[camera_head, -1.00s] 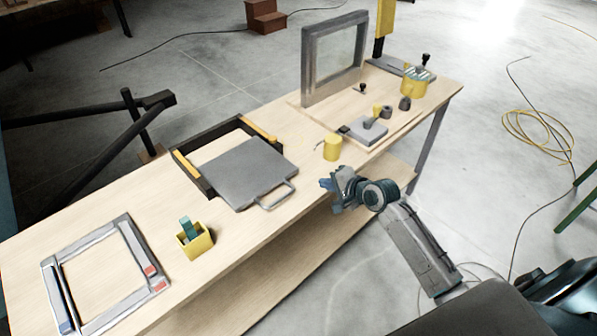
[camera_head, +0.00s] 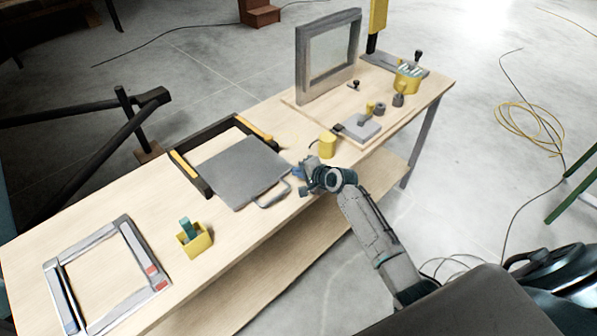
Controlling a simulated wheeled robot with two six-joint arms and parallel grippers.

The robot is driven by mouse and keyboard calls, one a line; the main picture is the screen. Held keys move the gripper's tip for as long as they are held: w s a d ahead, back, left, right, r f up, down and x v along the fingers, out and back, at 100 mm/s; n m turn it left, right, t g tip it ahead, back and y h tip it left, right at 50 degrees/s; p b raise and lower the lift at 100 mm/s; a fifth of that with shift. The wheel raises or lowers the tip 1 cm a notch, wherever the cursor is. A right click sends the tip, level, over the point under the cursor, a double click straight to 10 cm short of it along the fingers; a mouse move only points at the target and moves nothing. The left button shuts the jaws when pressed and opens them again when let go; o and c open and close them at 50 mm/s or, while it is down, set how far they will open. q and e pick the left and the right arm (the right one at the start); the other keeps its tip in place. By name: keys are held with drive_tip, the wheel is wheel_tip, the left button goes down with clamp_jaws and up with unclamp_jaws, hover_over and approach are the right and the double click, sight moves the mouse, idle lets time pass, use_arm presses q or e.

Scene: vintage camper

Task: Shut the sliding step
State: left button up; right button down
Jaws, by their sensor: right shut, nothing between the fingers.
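The sliding step (camera_head: 238,172) is a flat grey plate with a loop handle (camera_head: 271,194) on its front edge. It lies on the workbench, pulled out toward the bench's front edge from a dark frame (camera_head: 194,171) with yellow-orange rails. A gap shows between the plate and the back of the frame. My right gripper (camera_head: 300,172) is shut and empty, just right of the handle near the bench's front edge. I cannot tell whether it touches the handle. My left gripper is not in view.
The wooden workbench (camera_head: 120,200) also holds a yellow cup (camera_head: 327,145), a yellow box (camera_head: 194,240) and a flat grey frame (camera_head: 139,253). An upright grey frame (camera_head: 302,64) stands farther right. Bare bench top lies left of the step.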

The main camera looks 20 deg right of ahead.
sight(274, 155)
drive_tip(key=w+a+b, duration=0.1)
drive_tip(key=w, duration=0.2)
drive_tip(key=w+a+b, duration=0.1)
drive_tip(key=w, duration=0.3)
drive_tip(key=w+a+b, duration=0.1)
drive_tip(key=w+b, duration=0.1)
drive_tip(key=w, duration=0.1)
drive_tip(key=shift+w+a+f, duration=0.2)
drive_tip(key=shift+a, duration=0.2)
drive_tip(key=shift+w+a+r, duration=0.1)
drive_tip(key=shift+w, duration=0.2)
drive_tip(key=shift+r, duration=0.3)
drive_tip(key=shift+s, duration=0.1)
